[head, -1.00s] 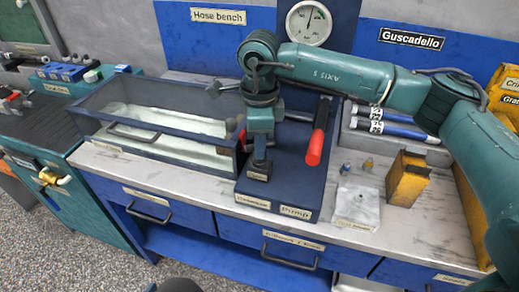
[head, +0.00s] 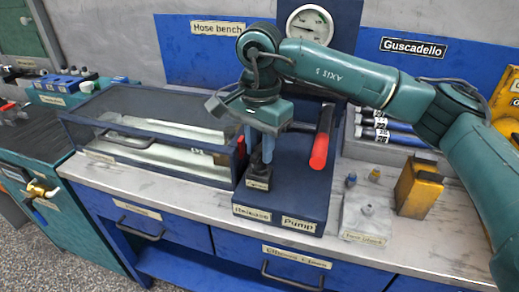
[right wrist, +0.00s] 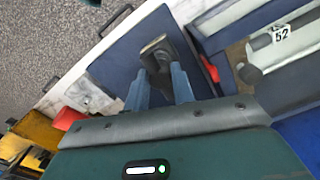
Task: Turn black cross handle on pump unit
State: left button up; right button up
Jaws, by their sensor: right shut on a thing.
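The pump unit (head: 290,195) is a dark blue block on the bench, with "Release" and "Pump" labels on its front. My right gripper (head: 261,165) points down at its left part, just behind a small labelled plate (head: 257,184). Its two blue-grey fingers are shut on a dark part, which I take to be the black cross handle (right wrist: 158,54), seen at the fingertips in the right wrist view. The fingers and wrist hide most of it, so its angle cannot be told. My left gripper is not in view.
A lever with a red grip (head: 320,148) rises right of my right gripper. A glass-sided tank (head: 150,155) stands close on the left. A gauge (head: 310,24) is behind.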

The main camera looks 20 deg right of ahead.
aim_at(259, 148)
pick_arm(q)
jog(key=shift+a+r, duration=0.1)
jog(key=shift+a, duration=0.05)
pick_arm(e)
jog(key=shift+n, duration=0.6)
jog(key=shift+r, duration=0.1)
jog(key=o, duration=1)
pick_arm(q)
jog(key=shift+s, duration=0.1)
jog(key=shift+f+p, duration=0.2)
jog(key=shift+p, duration=0.1)
pick_arm(e)
notch_tip(259, 148, up, 13)
jog(key=shift+r, duration=0.1)
